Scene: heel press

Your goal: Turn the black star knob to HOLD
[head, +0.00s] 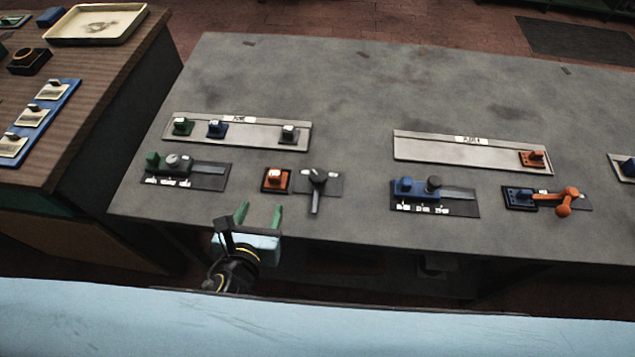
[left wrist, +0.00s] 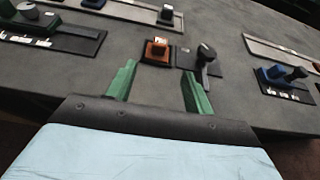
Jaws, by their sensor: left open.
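A black knob (head: 319,177) with a grey lever pointing toward the front edge sits on a dark plate with small white labels, at the table's front middle. It also shows in the left wrist view (left wrist: 206,54), ahead and right of the fingers. I cannot make out a star shape or read HOLD. Another dark round knob (head: 434,184) stands on a blue-ended base farther right. My left gripper (head: 259,214) is open and empty, at the front edge, left of and nearer than the levered knob; its green fingers (left wrist: 157,88) touch nothing. My right gripper is not in view.
An orange-and-black button box (head: 276,179) stands just left of the levered knob. A green-ended device (head: 180,168) is farther left, an orange crank (head: 565,200) far right. Two pale rails (head: 262,134) (head: 440,150) lie behind. The grey table (head: 350,90) is clear at the back.

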